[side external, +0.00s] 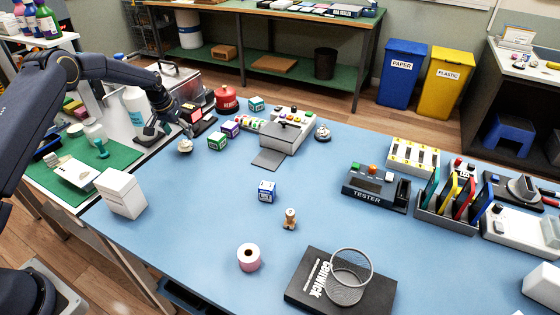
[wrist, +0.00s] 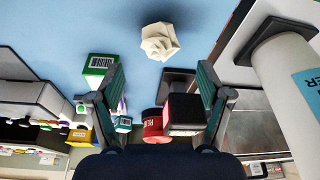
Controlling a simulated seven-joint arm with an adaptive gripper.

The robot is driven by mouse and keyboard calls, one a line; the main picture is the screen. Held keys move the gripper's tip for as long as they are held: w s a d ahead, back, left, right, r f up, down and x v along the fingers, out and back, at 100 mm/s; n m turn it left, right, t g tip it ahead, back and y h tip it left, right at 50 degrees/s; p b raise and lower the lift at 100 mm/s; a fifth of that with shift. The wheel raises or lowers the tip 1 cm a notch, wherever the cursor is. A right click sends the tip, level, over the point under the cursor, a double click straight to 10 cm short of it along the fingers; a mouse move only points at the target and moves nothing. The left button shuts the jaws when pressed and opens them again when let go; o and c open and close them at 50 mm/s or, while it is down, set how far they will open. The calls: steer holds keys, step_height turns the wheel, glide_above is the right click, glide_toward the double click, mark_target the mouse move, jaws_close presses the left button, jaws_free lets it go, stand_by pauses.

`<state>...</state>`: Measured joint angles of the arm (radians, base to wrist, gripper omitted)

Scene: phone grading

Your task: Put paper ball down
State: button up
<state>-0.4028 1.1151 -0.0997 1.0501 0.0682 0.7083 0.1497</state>
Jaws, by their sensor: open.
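The crumpled white paper ball (side external: 185,146) rests on the blue table near its left edge, just in front of my gripper (side external: 184,126). In the wrist view the paper ball (wrist: 160,42) lies on the bare blue surface, beyond the tips of my gripper (wrist: 155,82). The two fingers are wide apart with nothing held between them. The ball looks clear of both fingers.
A green-and-white box (side external: 217,141), a purple box (side external: 230,128) and a red round container (side external: 227,98) stand near the gripper. A white bottle (side external: 134,106) is close to the arm. The blue table (side external: 200,205) is clear in front of the ball.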

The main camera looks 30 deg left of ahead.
steer(key=s+d+r, duration=0.4)
steer(key=s+r, duration=0.1)
steer(key=r, duration=0.4)
steer(key=s+d+r+m+t, duration=0.1)
steer(key=s+d+r, duration=0.3)
steer(key=r, duration=0.4)
steer(key=s+d+r, duration=0.4)
steer(key=s+r, duration=0.1)
steer(key=r, duration=0.4)
steer(key=s+d, duration=0.4)
steer(key=s, duration=0.8)
steer(key=s+d+r+m+t, duration=0.1)
steer(key=s+d, duration=0.3)
steer(key=s, duration=0.8)
steer(key=shift+s+d+h, duration=0.3)
steer(key=shift+d, duration=0.1)
